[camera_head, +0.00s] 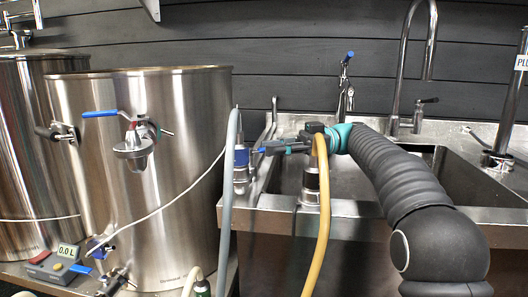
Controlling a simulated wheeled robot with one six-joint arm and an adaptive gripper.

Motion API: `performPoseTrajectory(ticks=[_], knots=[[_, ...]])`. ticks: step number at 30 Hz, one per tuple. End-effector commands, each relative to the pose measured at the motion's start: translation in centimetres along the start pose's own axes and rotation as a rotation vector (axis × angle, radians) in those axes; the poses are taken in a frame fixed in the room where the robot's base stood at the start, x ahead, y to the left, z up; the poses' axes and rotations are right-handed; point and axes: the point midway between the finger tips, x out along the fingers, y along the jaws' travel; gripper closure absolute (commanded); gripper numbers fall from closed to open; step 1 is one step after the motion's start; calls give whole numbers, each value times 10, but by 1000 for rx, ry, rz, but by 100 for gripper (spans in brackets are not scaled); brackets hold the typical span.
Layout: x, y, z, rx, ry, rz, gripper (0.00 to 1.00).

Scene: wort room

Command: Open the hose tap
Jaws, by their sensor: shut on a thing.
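The hose tap seems to be the fitting with a blue collar (241,156) at the sink's left front edge, where a grey hose (229,195) meets it. A small blue lever (260,150) sticks out to its right. My gripper (266,148), black and teal, reaches in from the right over the sink and is shut at the lever, apparently on it. The fingertips cover part of the lever, so its exact angle is hard to tell.
A yellow hose (323,230) and a steel fitting (311,182) stand just below my gripper. Steel kettles (185,200) with a blue-handled valve (100,114) fill the left. Tall faucets (392,80) rise behind the sink (380,214). A small control box (50,268) sits lower left.

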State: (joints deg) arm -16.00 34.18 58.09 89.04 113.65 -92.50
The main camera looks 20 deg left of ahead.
Motion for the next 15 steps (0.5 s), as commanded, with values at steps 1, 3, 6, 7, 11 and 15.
performPoseTrajectory(ticks=[1, 3, 6, 7, 11, 15], knots=[[-1, -2, 1, -1, 0, -1, 100], [-1, -4, 0, -1, 0, -6, 100], [0, -6, -1, -1, 0, -10, 100], [0, -6, -1, -1, 0, -10, 100], [2, -5, -1, 0, 0, -13, 100], [3, -5, -1, 0, 0, -16, 100]])
